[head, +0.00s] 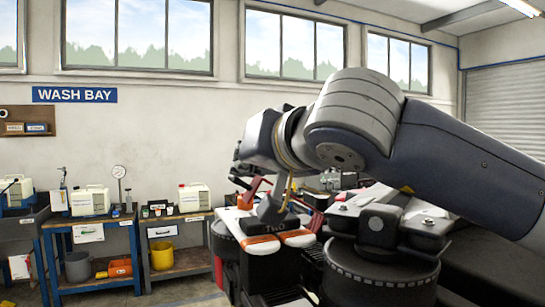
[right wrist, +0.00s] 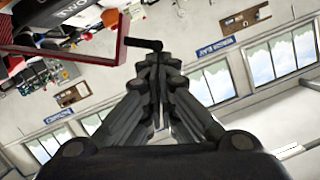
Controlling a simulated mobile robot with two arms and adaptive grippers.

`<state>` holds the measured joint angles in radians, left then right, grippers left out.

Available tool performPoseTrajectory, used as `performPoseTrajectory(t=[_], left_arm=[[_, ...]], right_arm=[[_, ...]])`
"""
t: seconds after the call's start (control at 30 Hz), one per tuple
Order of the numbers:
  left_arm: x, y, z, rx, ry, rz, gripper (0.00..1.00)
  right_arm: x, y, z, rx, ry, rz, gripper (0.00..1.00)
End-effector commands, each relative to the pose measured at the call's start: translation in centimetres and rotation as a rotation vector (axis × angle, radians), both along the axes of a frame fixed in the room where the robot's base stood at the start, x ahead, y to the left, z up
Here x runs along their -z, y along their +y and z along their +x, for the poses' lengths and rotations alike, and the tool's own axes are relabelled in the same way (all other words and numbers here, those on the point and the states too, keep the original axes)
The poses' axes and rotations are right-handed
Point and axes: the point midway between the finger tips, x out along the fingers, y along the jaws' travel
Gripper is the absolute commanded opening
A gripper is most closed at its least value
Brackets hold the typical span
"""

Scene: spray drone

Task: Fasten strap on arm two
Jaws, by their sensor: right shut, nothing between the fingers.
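A dark block marked TWO (head: 276,226) stands on the drone in the head view; its label also shows upside down at the top left of the right wrist view (right wrist: 75,10). White pads with orange bands (head: 262,244) lie at its foot; I cannot tell which part is the strap. A red bracket (head: 251,190) rises behind the block. In the right wrist view, the red bracket (right wrist: 122,38) has a black rod close to my fingertips. My right gripper (right wrist: 153,62) is shut and empty beside that rod; contact is unclear. My left gripper is out of view.
Round dark drone parts (head: 383,275) fill the lower right. My right arm hides much of the drone's far side. A yellow bucket (head: 162,255) sits on a lower shelf.

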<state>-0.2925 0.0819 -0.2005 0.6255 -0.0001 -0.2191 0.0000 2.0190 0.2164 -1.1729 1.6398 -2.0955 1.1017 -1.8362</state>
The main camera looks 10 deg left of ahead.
Motion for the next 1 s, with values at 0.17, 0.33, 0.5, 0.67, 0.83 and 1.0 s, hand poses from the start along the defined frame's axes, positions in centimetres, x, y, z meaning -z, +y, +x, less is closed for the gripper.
performPoseTrajectory(t=[0.17,0.33,0.5,0.67,0.83,1.0], left_arm=[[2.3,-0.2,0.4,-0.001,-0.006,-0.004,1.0],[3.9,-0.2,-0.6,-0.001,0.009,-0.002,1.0],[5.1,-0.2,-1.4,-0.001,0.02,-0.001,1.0],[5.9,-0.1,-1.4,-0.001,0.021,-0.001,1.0],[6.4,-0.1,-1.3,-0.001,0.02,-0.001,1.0],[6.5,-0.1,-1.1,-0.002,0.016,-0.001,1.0]], right_arm=[[2.8,2.2,-1.7,-0.002,-0.102,-0.138,0.0],[5.1,3.6,-2.7,-0.001,-0.186,-0.253,0.0],[7.0,4.5,-3.4,0.0,-0.253,-0.346,0.0],[8.4,5.1,-3.8,-0.001,-0.298,-0.409,0.0],[9.2,5.3,-3.9,-0.001,-0.326,-0.449,0.0],[9.5,5.5,-4.0,-0.001,-0.337,-0.465,0.0]])
